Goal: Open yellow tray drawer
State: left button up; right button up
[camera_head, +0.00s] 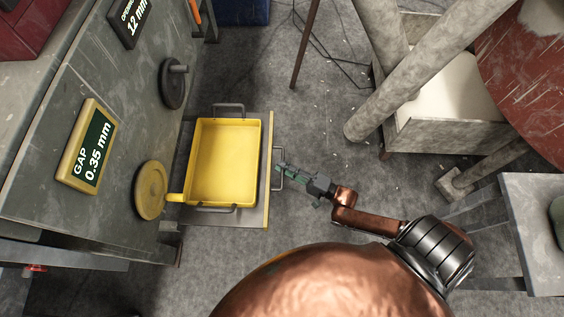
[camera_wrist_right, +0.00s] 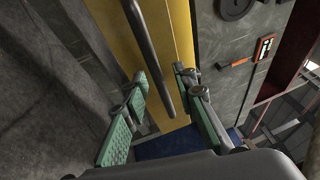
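The drawer (camera_head: 250,216) stands out from the grey bench, and a yellow tray (camera_head: 225,160) lies in it. Its yellow front edge (camera_head: 268,180) carries a grey bar handle (camera_head: 281,160). My right gripper (camera_head: 281,170), with green finger pads, is at this handle. In the right wrist view, the handle (camera_wrist_right: 146,45) runs between the two parted fingers of the gripper (camera_wrist_right: 162,80), with gaps visible on both sides. The yellow drawer front (camera_wrist_right: 115,42) is just beyond it. My left gripper is not in view.
The bench (camera_head: 125,120) bears a "GAP 0.35 mm" sign (camera_head: 88,146) and a yellow round knob (camera_head: 150,190). A dark knob (camera_head: 173,83) is further back. A grey table (camera_head: 540,235) stands at right. Bare floor (camera_head: 310,120) lies right of the drawer.

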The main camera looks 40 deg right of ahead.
jog(key=v, duration=1.1)
jog(key=shift+s+d, duration=0.15)
